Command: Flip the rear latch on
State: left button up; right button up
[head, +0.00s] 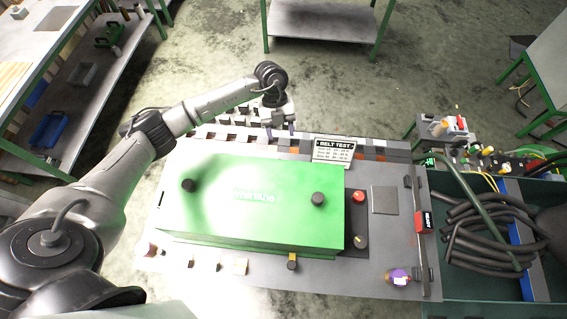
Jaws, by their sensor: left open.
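The green machine cover (250,205) lies shut on a grey bench plate (380,260), with black knobs on its top. A small yellow and black latch (292,262) shows at the cover's front edge. The rear latch cannot be made out; the cover's rear face is hidden from this angle. My right gripper is out of view.
A "BELT TEST" sign (333,150) stands right of my left gripper. A red button (358,196) sits right of the cover. A purple round item (398,277) is at the front right. A green bin (470,285) holds black hoses. Open floor lies behind the bench.

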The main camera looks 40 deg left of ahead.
pick_arm(q)
jog(key=shift+y, duration=0.5)
jog(key=x, duration=0.4)
jog(key=a+p+x, duration=0.1)
jog(key=x, duration=0.8)
jog(key=shift+s+a+f, duration=0.2)
jog(key=shift+s+f, duration=0.05)
jog(key=shift+s, duration=0.1)
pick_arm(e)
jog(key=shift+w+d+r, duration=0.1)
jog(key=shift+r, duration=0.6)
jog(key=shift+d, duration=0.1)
pick_arm(q)
jog(key=c, duration=0.9)
